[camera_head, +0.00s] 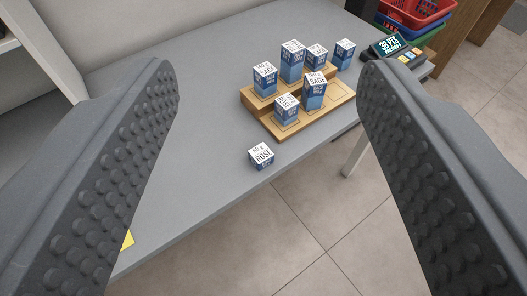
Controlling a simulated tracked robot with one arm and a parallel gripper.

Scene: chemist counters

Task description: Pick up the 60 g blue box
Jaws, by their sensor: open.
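A small blue box (261,157) with a white top stands alone on the grey counter (205,140), close to its front edge. Its label seems to read 60 g ROSE. Several more blue and white boxes, short and tall, stand on a stepped wooden stand (335,98) behind it. A short one there, at the front left (286,108), also seems to read ROSE; others seem to read SAGE, though small print is unclear. My gripper (268,68) is open and empty, its studded fingers wide at left and right. The lone box appears between them, apart from both.
A small display with light text (389,45) stands at the counter's far right end. Stacked red, blue and green baskets (415,14) are beyond it. A yellow piece (127,240) lies by the left finger. The counter left of the lone box is clear.

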